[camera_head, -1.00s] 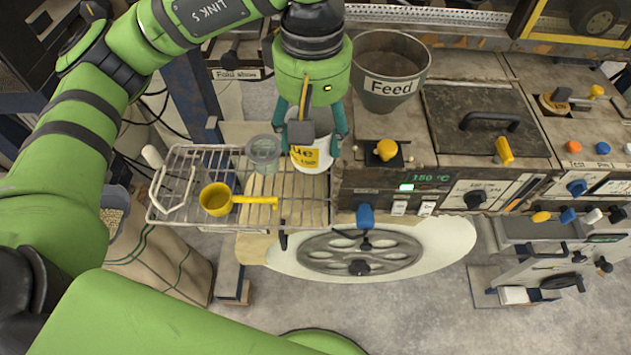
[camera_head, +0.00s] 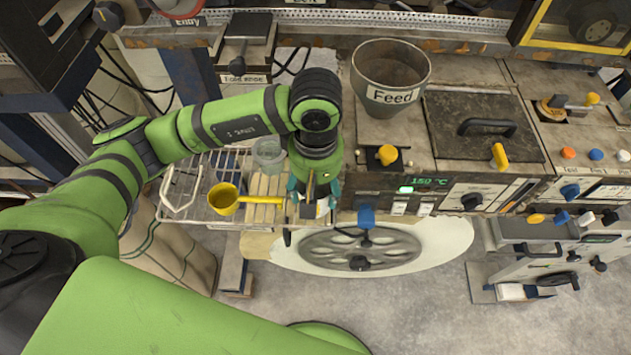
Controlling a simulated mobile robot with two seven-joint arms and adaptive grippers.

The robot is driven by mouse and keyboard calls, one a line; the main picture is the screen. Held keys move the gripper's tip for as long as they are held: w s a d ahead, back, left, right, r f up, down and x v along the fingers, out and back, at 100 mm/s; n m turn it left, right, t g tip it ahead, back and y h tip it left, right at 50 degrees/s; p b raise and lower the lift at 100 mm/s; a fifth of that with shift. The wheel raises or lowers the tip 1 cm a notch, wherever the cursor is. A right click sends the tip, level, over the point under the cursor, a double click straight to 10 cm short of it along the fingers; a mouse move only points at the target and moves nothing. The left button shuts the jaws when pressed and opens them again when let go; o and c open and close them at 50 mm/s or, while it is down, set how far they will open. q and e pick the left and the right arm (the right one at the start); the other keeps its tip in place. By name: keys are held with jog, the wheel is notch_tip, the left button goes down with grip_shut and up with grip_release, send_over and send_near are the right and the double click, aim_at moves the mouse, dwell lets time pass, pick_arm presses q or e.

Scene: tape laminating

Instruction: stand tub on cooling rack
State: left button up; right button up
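The white tub (camera_head: 323,209) with a yellow label is mostly hidden under my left gripper (camera_head: 312,198); only a piece of its side shows. The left gripper points down with its teal fingers on either side of the tub, shut on it. The wire cooling rack (camera_head: 179,207) extends left of the machine, with its front handle end at the left. The tub is at the rack's right end, close to the machine front. I cannot tell whether its base touches the wires. My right gripper is not in view.
A yellow ladle (camera_head: 224,199) lies on the rack, its handle reaching toward the tub. A clear cup (camera_head: 268,154) stands at the rack's back. The Feed hopper (camera_head: 390,85) and a yellow knob (camera_head: 387,155) are to the right. The rack's left part has bare wires.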

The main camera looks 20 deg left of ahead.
pick_arm(q)
jog(key=shift+f+b, duration=0.2)
jog(key=shift+b, duration=0.1)
jog(key=o, duration=0.7)
jog(key=shift+o, duration=1.3)
jog(key=shift+r, duration=0.1)
